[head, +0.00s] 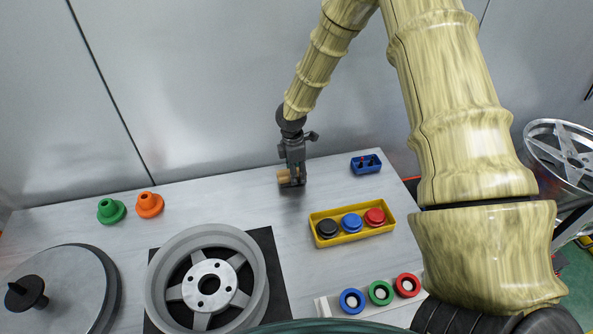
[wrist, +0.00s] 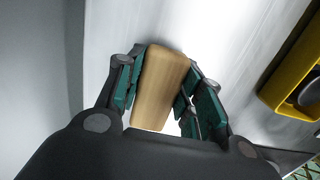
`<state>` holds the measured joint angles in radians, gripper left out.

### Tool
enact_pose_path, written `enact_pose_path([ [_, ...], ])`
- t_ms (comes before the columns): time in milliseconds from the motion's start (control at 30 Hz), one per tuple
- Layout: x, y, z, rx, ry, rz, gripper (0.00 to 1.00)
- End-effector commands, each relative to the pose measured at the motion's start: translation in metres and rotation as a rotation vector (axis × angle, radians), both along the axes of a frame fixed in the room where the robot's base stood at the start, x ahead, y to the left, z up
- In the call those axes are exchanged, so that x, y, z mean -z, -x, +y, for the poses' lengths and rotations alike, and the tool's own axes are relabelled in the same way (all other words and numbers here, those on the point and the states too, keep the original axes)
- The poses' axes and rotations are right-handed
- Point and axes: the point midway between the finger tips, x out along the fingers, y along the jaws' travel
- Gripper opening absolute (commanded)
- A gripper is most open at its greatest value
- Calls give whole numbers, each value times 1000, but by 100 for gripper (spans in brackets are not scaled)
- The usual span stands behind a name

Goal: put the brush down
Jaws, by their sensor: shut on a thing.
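The brush (wrist: 160,88) shows in the wrist view as a tan wooden block between the two green-padded fingers. In the head view the brush (head: 283,176) is a small tan patch at the end of my arm, near the back of the table. My gripper (head: 291,172) is shut on it, pointing down. In the wrist view my gripper (wrist: 162,97) has a finger on each side of the block. The brush's underside is hidden, and I cannot tell whether it touches the table.
The table (head: 235,205) is bare around my gripper. A yellow tray (head: 352,231) with black, blue and red pieces is to the right. A blue holder (head: 366,165) stands behind it. A wheel (head: 207,279) is in front.

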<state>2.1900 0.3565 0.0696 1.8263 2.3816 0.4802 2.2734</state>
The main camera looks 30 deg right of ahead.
Motion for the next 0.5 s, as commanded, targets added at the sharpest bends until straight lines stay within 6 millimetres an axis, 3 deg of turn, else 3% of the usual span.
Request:
enact_pose_path([
  [467, 7, 0, 0, 0, -1, 0, 0],
  [500, 8, 0, 0, 0, -1, 0, 38],
])
